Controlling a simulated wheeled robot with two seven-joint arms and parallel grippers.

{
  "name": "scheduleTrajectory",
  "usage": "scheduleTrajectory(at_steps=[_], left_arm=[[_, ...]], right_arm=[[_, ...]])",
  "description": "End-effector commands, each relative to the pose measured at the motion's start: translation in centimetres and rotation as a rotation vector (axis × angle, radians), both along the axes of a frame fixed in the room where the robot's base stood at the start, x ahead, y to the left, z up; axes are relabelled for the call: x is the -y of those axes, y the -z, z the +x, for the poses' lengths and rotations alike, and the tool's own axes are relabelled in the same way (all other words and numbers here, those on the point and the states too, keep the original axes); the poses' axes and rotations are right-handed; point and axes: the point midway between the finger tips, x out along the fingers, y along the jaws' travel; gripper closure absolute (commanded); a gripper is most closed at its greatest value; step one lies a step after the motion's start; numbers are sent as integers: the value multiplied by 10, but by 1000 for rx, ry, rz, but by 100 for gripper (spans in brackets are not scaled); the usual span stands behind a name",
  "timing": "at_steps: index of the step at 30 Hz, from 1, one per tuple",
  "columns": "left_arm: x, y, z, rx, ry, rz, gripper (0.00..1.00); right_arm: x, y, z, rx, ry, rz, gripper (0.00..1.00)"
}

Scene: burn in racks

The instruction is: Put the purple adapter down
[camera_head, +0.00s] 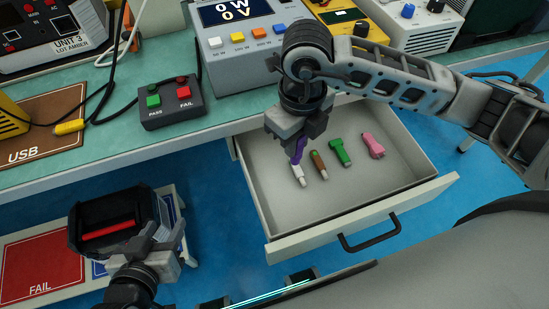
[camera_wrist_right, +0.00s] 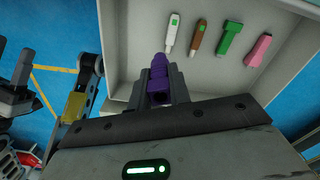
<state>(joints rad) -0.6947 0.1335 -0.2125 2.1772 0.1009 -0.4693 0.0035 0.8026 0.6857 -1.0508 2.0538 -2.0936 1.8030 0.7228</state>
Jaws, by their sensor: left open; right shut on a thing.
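The purple adapter (camera_head: 299,149) is held between the fingers of my right gripper (camera_head: 300,136), over the left part of the open drawer (camera_head: 350,208). In the right wrist view the purple adapter (camera_wrist_right: 158,72) sticks out between the fingertips of that gripper (camera_wrist_right: 160,86). Its tip points towards the white adapter (camera_head: 299,177) in the drawer; I cannot tell whether they touch. A brown adapter (camera_head: 319,166), a green adapter (camera_head: 340,152) and a pink adapter (camera_head: 373,146) lie in a row to the right.
The drawer's front half is bare, with a black handle (camera_head: 369,236) outside. The bench above holds a PASS/FAIL button box (camera_head: 172,103), a power meter (camera_head: 240,40) and a USB mat (camera_head: 45,130). A red FAIL mat (camera_head: 40,266) lies lower left.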

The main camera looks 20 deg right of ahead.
Motion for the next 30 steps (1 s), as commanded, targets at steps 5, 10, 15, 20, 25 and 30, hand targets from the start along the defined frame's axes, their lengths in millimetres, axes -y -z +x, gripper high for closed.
scheduleTrajectory(at_steps=[5,10,15,20,25,30], left_arm=[[0,2,0,-2,1,1,54],[0,2,0,-1,0,0,54],[0,2,0,0,0,-1,54],[0,0,1,2,1,0,54],[0,-1,2,6,1,1,54],[0,0,3,8,1,1,54]], right_arm=[[-26,34,8,-3,0,2,100],[-37,48,12,0,0,1,100],[-47,63,15,-3,0,1,100],[-45,85,14,-2,1,-1,100],[-45,89,15,1,0,0,100],[-45,90,15,1,0,0,100]])
